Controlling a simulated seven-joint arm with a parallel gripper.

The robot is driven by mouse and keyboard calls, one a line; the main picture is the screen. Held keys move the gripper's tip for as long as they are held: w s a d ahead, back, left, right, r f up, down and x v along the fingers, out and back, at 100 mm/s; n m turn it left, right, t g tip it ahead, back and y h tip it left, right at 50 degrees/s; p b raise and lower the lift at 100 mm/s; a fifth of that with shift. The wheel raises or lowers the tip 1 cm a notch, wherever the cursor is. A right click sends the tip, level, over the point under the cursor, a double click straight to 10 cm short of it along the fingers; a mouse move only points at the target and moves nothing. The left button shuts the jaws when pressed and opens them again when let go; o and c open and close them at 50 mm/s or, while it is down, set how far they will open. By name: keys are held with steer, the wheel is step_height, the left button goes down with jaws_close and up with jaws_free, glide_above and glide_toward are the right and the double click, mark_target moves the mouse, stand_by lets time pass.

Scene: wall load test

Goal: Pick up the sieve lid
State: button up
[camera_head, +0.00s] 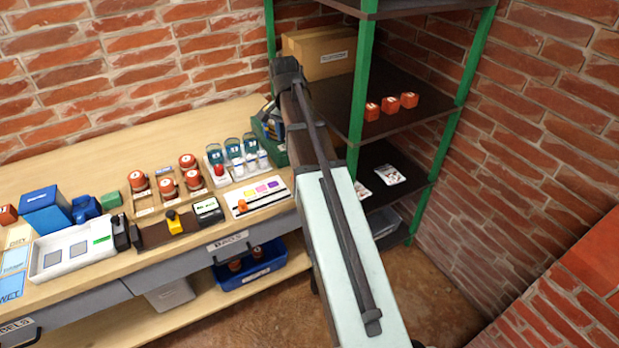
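I cannot single out the sieve lid with certainty. Several red-orange round pots or lids with pale labels stand in a wooden rack on the bench, among them a left one (138,181), a rear one (188,161) and a front one (168,188). My arm rises from the bottom centre past the bench's right end to a dark joint near the shelf. No gripper fingers show, so I cannot see whether anything is held.
The wooden bench (150,145) carries a white tray (75,262), a blue box (45,208) and a white card board (262,208). A green-post shelf (358,100) with orange cubes (390,104) stands right. A blue bin (270,268) sits below. The bench's back strip is clear.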

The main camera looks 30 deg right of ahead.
steer(key=s+d+m, duration=0.2)
steer(key=d, duration=0.2)
steer(key=shift+y, duration=0.3)
steer(key=f, duration=0.7)
steer(key=shift+s+f, duration=0.2)
steer(key=shift+f, duration=0.05)
steer(key=shift+d+f, duration=0.25)
steer(key=shift+f, duration=1.1)
steer(key=shift+d+f, duration=0.2)
steer(key=shift+f, duration=1.15)
jaws_close()
